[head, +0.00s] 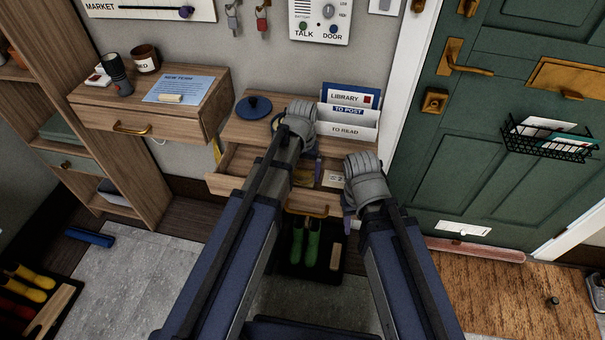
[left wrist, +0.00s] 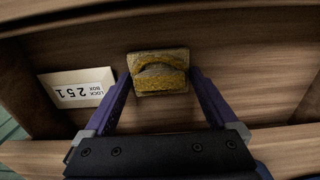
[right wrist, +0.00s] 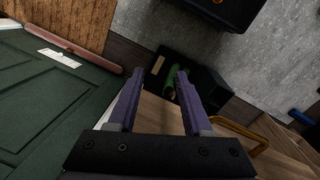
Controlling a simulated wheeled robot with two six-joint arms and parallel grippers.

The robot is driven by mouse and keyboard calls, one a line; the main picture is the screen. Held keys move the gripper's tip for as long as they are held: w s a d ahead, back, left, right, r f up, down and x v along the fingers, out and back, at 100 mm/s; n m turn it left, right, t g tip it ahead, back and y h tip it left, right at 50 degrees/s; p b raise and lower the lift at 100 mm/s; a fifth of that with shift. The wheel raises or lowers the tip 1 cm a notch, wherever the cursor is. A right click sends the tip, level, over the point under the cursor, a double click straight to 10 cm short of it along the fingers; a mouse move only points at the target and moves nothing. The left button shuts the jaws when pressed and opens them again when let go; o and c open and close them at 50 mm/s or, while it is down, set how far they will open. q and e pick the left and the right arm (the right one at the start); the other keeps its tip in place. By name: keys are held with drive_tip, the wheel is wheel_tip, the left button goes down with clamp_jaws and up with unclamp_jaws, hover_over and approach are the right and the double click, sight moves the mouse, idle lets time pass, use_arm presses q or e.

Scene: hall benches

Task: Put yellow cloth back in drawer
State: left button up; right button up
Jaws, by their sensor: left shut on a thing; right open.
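The yellow cloth (left wrist: 160,72) is a small folded, fuzzy bundle between the purple fingers of my left gripper (left wrist: 158,88), which are shut on it. In the left wrist view it is over the wooden floor of the open drawer (left wrist: 230,60); I cannot tell whether it touches that floor. In the head view the open drawer (head: 237,186) is under the desk top, and my left gripper (head: 317,165) reaches into it; my arm mostly hides the cloth there. My right gripper (right wrist: 150,92) is open and empty, in front of the drawer's right side (head: 347,225).
A lock box card (left wrist: 77,88) lies in the drawer beside the cloth. A blue round lid (head: 253,106) and a letter rack (head: 349,118) stand on the desk top. Green boots (head: 311,243) are below. A green door (head: 470,150) is at right.

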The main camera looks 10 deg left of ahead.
sight(302, 173)
use_arm(q)
drive_tip(key=shift+f, duration=0.1)
drive_tip(key=o, duration=0.8)
drive_tip(key=shift+o, duration=0.2)
wheel_tip(302, 173, up, 12)
drive_tip(key=p, duration=1.2)
drive_tip(key=s+d+m+y, duration=0.1)
drive_tip(key=s+d+m, duration=0.2)
drive_tip(key=s, duration=1.2)
drive_tip(key=shift+d, duration=0.95)
